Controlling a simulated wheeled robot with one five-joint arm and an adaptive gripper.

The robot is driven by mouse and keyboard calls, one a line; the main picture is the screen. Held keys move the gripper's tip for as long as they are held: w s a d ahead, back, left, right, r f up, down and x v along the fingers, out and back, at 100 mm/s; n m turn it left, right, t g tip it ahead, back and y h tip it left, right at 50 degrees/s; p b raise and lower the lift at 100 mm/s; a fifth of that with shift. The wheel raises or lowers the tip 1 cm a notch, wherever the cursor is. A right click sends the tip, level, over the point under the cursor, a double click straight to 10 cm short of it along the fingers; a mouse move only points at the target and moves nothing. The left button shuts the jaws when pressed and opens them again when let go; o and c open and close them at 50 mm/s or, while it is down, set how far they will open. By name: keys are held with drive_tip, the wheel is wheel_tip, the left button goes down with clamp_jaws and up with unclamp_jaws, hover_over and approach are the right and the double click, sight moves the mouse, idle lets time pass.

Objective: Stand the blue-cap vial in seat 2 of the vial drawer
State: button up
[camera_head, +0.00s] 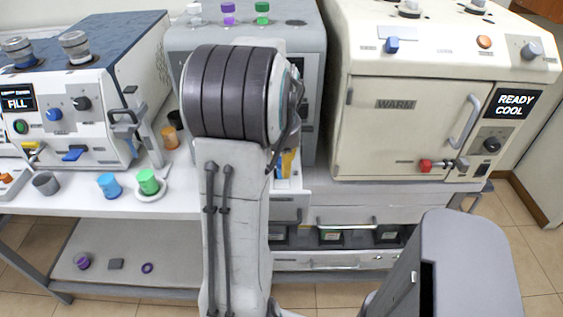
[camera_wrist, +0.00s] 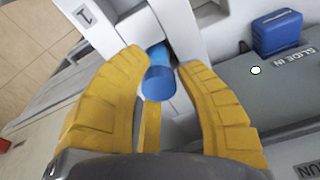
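In the wrist view, the blue-cap vial (camera_wrist: 158,84) is between the two yellow fingers of my gripper (camera_wrist: 166,62), its blue round end toward the camera. The left finger is right beside it; a narrow gap seems to show on the right, and I cannot tell whether both fingers touch it. A white part marked "1" (camera_wrist: 86,16) lies just past the left fingertip. It looks like part of the vial drawer, but seat 2 is not readable. In the head view, my arm hides most of this area; a bit of yellow finger (camera_head: 288,163) shows.
A blue block (camera_wrist: 277,33) sits beside a grey surface lettered "SLIDE IN" at right. In the head view, a cream oven (camera_head: 410,125) stands right and a FILL machine (camera_head: 75,105) left. Blue (camera_head: 109,185) and green (camera_head: 148,181) cups are on the bench (camera_head: 75,205).

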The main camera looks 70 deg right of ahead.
drive_tip(key=o, duration=0.3)
wheel_tip(320, 180, up, 12)
drive_tip(key=a+b, duration=0.1)
drive_tip(key=shift+s+a+r, duration=0.15)
drive_tip(key=shift+a, duration=0.1)
idle(0.5)
drive_tip(key=w+a+f+n+t, duration=0.1)
drive_tip(key=w+a+f+n, duration=0.1)
drive_tip(key=w+a+n, duration=1)
drive_tip(key=a+f+n+t, duration=0.1)
drive_tip(key=a+f+n, duration=0.1)
drive_tip(key=a, duration=1)
drive_tip(key=a+f+n+t+y, duration=0.1)
drive_tip(key=a+f, duration=0.4)
drive_tip(key=a, duration=0.7)
drive_tip(key=shift+s+a+f+n, duration=0.2)
drive_tip(key=shift+s+n, duration=0.1)
drive_tip(key=shift+n, duration=0.6)
